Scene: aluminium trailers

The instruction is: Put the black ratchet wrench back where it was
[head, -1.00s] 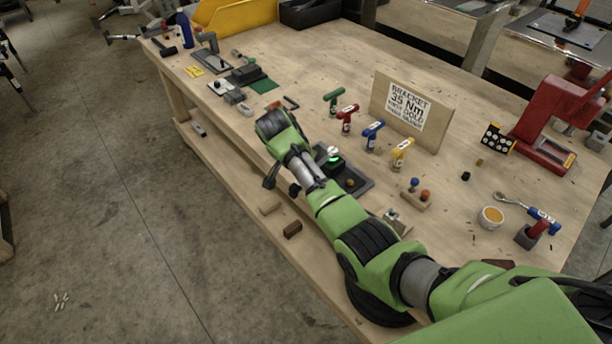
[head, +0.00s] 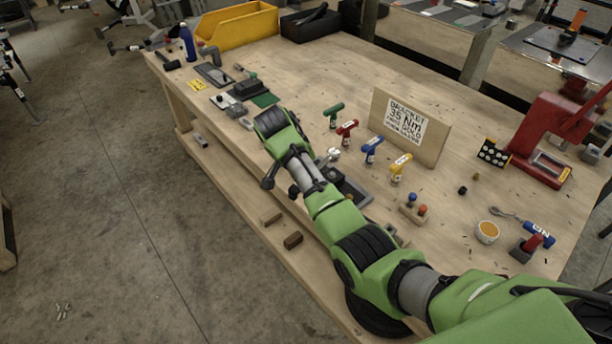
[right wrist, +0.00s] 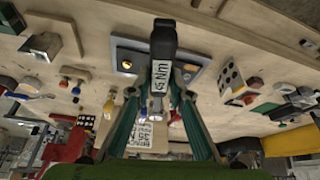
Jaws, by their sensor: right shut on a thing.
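In the right wrist view my right gripper (right wrist: 160,94) is shut on the black ratchet wrench (right wrist: 163,40). Its black handle carries a white "45 Nm" label and stands out beyond the fingers. Behind it lies a grey plate with a dark block and a yellow button (right wrist: 126,65). In the head view my right arm reaches over the bench's front edge and hides the fingers and the black handle. A silvery round piece (head: 331,155) shows beside the wrist, above the dark tray (head: 358,192); I cannot tell whether it is the wrench's head. My left gripper is out of view.
Green (head: 334,112), red (head: 346,130), blue (head: 371,147) and yellow (head: 400,165) T-shaped tools stand in a row before a "BRACKET 35 Nm" sign (head: 408,122). The bench's far middle is clear.

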